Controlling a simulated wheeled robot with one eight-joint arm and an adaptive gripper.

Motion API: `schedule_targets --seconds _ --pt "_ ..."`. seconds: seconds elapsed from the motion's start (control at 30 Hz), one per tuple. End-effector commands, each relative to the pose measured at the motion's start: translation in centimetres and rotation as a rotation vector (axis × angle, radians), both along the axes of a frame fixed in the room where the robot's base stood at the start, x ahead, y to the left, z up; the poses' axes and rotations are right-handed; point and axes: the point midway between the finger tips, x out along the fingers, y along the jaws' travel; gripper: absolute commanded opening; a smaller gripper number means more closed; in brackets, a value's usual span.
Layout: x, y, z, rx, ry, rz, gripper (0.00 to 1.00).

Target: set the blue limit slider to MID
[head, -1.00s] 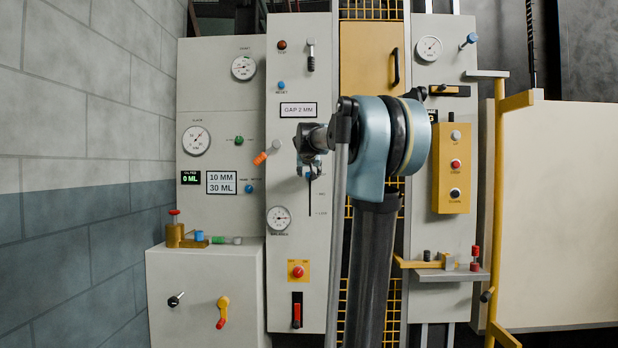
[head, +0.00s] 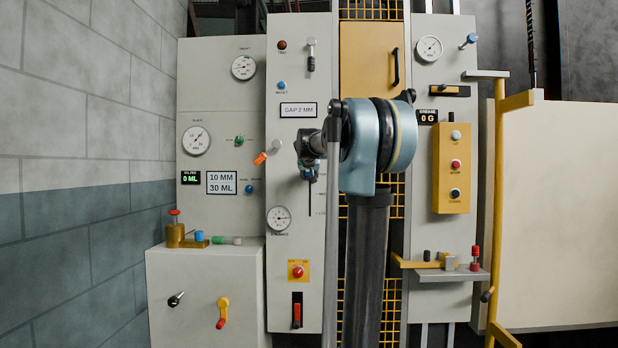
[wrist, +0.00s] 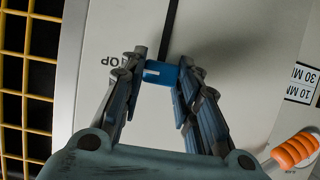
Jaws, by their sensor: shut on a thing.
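The blue limit slider (wrist: 160,73) is a small blue block between my fingertips in the wrist view. My gripper (wrist: 163,70) is shut on it, one finger on each side. The dark slot (wrist: 170,28) runs away from the slider, toward the top of the wrist view. The upside-down TOP label (wrist: 110,60) is beside the slider, so the slider is near the TOP end. In the head view my gripper (head: 309,172) is at the upper end of the slot (head: 310,200); my arm partly hides the labels there.
An orange-tipped lever (head: 266,153) sticks out just left of my gripper; it also shows in the wrist view (wrist: 295,150). A gauge (head: 279,219) sits low on the same panel. Yellow mesh (head: 354,290) and a yellow button box (head: 454,168) are to the right.

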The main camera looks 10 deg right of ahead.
Motion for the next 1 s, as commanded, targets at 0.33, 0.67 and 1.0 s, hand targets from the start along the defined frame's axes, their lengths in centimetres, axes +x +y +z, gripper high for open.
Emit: schedule_targets --seconds 0.33,0.67,1.0 --pt "0.1 0.1 -4.3 0.0 0.0 0.001 0.0" --pt "0.1 0.1 -8.3 0.0 0.0 0.001 0.0" --pt "0.0 0.1 -8.5 0.001 -0.001 0.002 0.0"
